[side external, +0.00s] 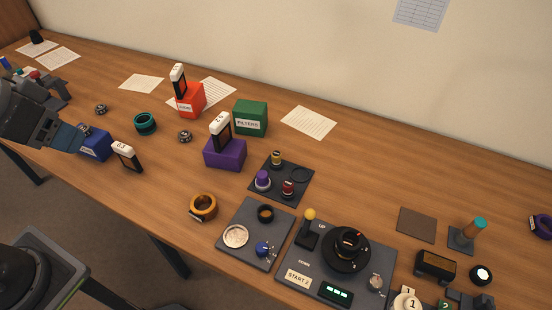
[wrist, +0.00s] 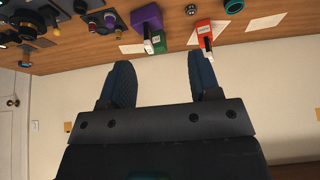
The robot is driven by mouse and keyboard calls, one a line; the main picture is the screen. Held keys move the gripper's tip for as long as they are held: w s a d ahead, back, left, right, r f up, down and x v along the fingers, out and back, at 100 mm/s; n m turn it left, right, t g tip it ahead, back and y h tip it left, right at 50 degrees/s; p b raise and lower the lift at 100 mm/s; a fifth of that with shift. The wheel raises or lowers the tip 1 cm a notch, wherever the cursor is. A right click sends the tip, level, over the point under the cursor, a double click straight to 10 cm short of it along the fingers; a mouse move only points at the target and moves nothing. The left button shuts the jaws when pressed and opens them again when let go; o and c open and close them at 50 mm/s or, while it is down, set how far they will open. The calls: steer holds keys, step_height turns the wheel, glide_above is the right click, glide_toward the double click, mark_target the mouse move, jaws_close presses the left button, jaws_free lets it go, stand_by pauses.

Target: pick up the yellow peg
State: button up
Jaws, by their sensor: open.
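The yellow peg (side external: 277,157) stands upright at the back of a small dark mat (side external: 305,191) in the side external view. A purple peg (side external: 263,180) and a red peg (side external: 288,188) stand on the same mat, beside an empty-looking ring (side external: 300,173). My gripper (side external: 80,140) is at the far left of the side external view, well away from the yellow peg, close to a blue box. In the wrist view its two fingers (wrist: 161,84) are spread apart with nothing between them.
A purple box (side external: 225,154) with a black-and-white card stands left of the mat. A green filters box (side external: 250,118) and a red box (side external: 191,101) stand behind. A yellow-knobbed lever (side external: 309,214) and control panel are in front. Open wood lies right of the mat.

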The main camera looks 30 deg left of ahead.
steer(key=w+d+r+m+g, duration=0.1)
steer(key=w+d+r+m, duration=0.15)
steer(key=w, duration=0.35)
steer(key=w+d+r+m+g, duration=0.1)
steer(key=w+r+m, duration=0.15)
steer(key=w, duration=0.35)
steer(key=m+g, duration=0.4)
steer(key=m, duration=0.9)
glide_above(276, 154)
step_height(276, 154, down, 19)
step_height(276, 154, down, 13)
steer(key=shift+w+f, duration=0.1)
steer(key=shift+f, duration=0.05)
steer(key=c, duration=1)
